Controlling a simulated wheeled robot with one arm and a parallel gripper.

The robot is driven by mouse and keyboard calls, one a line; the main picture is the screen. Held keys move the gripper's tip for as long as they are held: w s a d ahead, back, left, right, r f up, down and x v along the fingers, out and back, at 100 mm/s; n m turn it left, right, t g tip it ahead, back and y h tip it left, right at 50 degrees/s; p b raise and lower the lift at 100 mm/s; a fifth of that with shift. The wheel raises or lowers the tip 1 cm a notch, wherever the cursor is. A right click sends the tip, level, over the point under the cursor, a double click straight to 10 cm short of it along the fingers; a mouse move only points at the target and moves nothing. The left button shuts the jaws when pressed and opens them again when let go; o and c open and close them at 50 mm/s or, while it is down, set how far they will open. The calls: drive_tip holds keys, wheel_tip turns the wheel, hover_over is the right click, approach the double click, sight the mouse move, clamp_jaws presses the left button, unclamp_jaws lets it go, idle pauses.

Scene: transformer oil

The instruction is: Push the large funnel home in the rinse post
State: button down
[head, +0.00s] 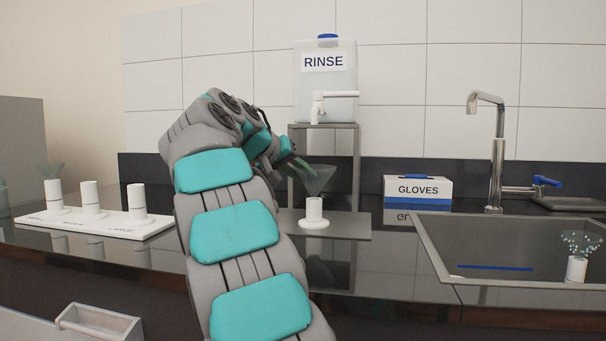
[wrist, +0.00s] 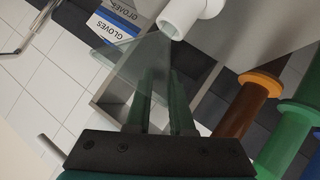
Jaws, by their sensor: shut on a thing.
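The large clear funnel (head: 318,181) sits upright, wide mouth up, over the white rinse post (head: 314,212) below the rinse tap. Its narrow end meets the top of the post; how deep the stem sits inside is hidden. My gripper (head: 302,168) reaches in from the left and is shut on the funnel at its cone. In the wrist view the see-through funnel (wrist: 128,58) lies across the dark green fingers (wrist: 163,85), and the white post (wrist: 188,14) shows at its narrow end.
The rinse tank (head: 325,85) with its white tap (head: 320,101) stands on a grey stand behind the post. A glove box (head: 418,187) and a sink (head: 430,250) with another small funnel (head: 580,240) are at right. A white rack (head: 100,224) with posts is at left.

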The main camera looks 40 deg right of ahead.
drive_tip(key=shift+f, duration=0.25)
drive_tip(key=c, duration=0.7)
unclamp_jaws()
drive_tip(key=shift+r, duration=0.1)
drive_tip(key=v, duration=0.7)
drive_tip(key=shift+a+r, duration=0.15)
drive_tip(key=shift+a, duration=0.2)
